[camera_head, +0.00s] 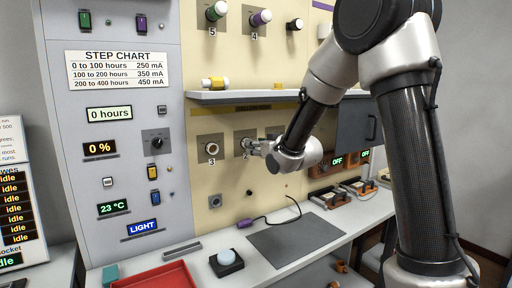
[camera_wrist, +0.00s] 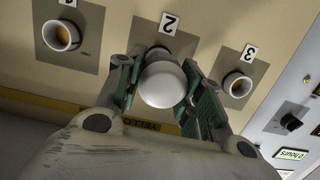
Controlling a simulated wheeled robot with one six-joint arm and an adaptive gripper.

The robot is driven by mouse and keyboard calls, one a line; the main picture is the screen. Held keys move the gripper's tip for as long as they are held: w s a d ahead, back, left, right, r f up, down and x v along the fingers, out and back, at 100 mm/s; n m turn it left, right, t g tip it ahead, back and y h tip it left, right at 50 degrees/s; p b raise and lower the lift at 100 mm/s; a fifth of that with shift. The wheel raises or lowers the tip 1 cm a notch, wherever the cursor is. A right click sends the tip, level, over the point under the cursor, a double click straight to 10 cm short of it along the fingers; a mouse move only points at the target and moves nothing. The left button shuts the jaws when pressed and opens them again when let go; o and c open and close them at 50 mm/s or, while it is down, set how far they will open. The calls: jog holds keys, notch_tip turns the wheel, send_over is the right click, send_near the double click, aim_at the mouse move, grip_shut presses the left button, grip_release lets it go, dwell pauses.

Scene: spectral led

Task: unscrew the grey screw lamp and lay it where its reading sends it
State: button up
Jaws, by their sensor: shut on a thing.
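My gripper (camera_wrist: 160,88) is shut on a lamp with a rounded white dome (camera_wrist: 163,84), at the socket plate labelled 2 (camera_wrist: 152,40). I cannot tell whether the lamp is still seated in the socket. In the head view my gripper (camera_head: 250,147) reaches the cream panel and mostly covers the lamp. The hours display (camera_head: 109,113) reads 0 hours, the percent display (camera_head: 100,148) reads 0 %, and a blue display (camera_head: 142,227) reads LIGHT.
Empty socket 3 (camera_head: 211,149) is left of my gripper. A shelf (camera_head: 230,97) with a yellow-banded lamp (camera_head: 213,83) is above.

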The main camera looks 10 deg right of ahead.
jog(key=shift+s+d, duration=0.15)
jog(key=shift+s, duration=0.2)
jog(key=shift+v, duration=0.85)
jog(key=shift+f, duration=0.15)
jog(key=s+d+f+m+h, duration=0.1)
jog(key=d+f+m+h, duration=0.2)
jog(key=d+m+h, duration=0.4)
jog(key=s+f+h, duration=0.2)
jog(key=s+f, duration=0.2)
jog(key=f, duration=0.7)
jog(key=shift+f+h, duration=0.3)
jog(key=shift+h, duration=0.1)
